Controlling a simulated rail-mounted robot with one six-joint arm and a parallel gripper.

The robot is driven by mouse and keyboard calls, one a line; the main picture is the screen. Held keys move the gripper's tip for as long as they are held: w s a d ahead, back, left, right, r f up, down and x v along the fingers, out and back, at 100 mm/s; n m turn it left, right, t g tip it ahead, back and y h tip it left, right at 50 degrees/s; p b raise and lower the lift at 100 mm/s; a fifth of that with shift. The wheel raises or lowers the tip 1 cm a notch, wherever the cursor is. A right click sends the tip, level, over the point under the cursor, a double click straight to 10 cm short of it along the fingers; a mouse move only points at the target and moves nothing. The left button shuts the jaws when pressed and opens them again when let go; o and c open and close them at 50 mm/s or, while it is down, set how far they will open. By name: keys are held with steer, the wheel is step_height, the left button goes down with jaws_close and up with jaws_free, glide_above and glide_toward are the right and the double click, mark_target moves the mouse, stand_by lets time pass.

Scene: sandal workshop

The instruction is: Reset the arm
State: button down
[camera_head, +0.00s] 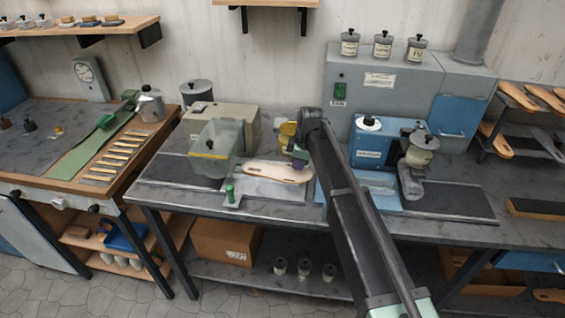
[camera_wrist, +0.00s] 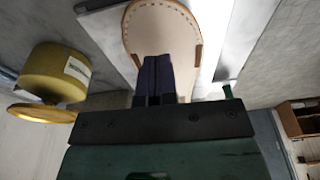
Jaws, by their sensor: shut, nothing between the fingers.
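My gripper (camera_wrist: 153,80) is shut and empty. In the wrist view its dark fingers are pressed together in front of a pale sandal sole (camera_wrist: 160,27) with a stitched rim and brown side pieces. I cannot tell whether the fingers touch the sole. In the head view my arm reaches from the lower right to the middle of the bench, and the gripper (camera_head: 299,158) is above the right end of the sole (camera_head: 270,172). The sole lies on a light metal plate (camera_head: 262,188).
A yellow tin (camera_head: 288,131), also in the wrist view (camera_wrist: 55,72), stands close by the gripper. A green-handled clamp (camera_head: 231,194) is in front.

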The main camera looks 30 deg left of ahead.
steer(key=d, duration=0.1)
steer(key=w+d, duration=0.1)
steer(key=d, duration=0.1)
steer(key=w+d, duration=0.1)
steer(key=d, duration=0.1)
steer(key=shift+w+d, duration=0.1)
steer(key=shift+w, duration=0.05)
steer(key=shift+m, duration=0.5)
steer(key=s+d+m, duration=0.1)
steer(key=d+m, duration=0.1)
steer(key=s+d+m, duration=0.2)
steer(key=d, duration=0.1)
steer(key=s+d+m, duration=0.2)
steer(key=shift+d+f+h, duration=0.15)
steer(key=shift+d+h, duration=0.1)
steer(key=shift+h, duration=0.15)
steer(key=s+d+m, duration=0.4)
steer(key=d+m, duration=0.1)
steer(key=d, duration=0.8)
steer(key=s+d+m, duration=0.5)
steer(key=d, duration=0.9)
steer(key=s+d+m+h, duration=0.1)
steer(key=s+d+m, duration=0.3)
steer(key=d, duration=1)
steer(key=shift+s+m+t, duration=0.35)
steer(key=shift+m+t, duration=0.05)
steer(key=shift+m, duration=0.4)
steer(key=shift+d, duration=0.1)
